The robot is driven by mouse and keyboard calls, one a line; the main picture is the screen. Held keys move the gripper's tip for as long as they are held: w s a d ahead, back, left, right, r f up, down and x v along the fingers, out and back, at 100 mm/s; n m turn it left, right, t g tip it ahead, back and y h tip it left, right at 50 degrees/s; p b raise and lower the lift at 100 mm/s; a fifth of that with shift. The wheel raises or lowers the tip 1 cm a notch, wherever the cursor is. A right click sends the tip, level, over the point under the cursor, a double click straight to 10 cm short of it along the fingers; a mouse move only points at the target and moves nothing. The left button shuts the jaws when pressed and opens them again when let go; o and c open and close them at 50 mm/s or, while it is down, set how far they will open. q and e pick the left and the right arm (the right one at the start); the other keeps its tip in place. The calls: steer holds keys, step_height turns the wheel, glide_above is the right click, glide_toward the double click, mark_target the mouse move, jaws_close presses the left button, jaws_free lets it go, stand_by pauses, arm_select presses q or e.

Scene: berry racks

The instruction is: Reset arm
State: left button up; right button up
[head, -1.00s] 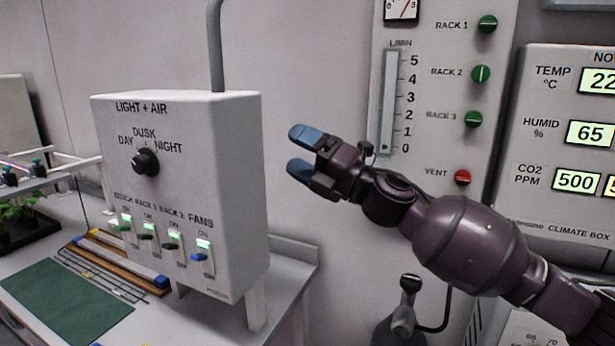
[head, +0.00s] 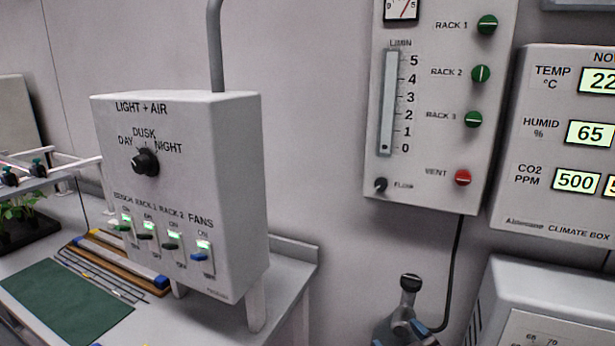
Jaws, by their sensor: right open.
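My right gripper (head: 406,329) shows only in part at the bottom edge of the head view, right of centre. The rest of my right arm is out of frame. My left gripper is not in view.
The LIGHT + AIR box (head: 235,190) stands on the bench at left, beside a green mat (head: 65,300). A gauge panel (head: 420,185) and a climate box (head: 520,215) are on the wall at right.

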steer(key=s+d+f+m+g+h, duration=0.2)
steer(key=s+d+f, duration=0.3)
steer(key=s+f, duration=0.4)
steer(key=s+d+f+m+g+h, duration=0.3)
steer(key=s+f, duration=0.7)
steer(key=s, duration=0.6)
steer(key=shift+d+f+m, duration=0.25)
steer(key=shift+d+m, duration=0.25)
steer(key=shift+d, duration=0.45)
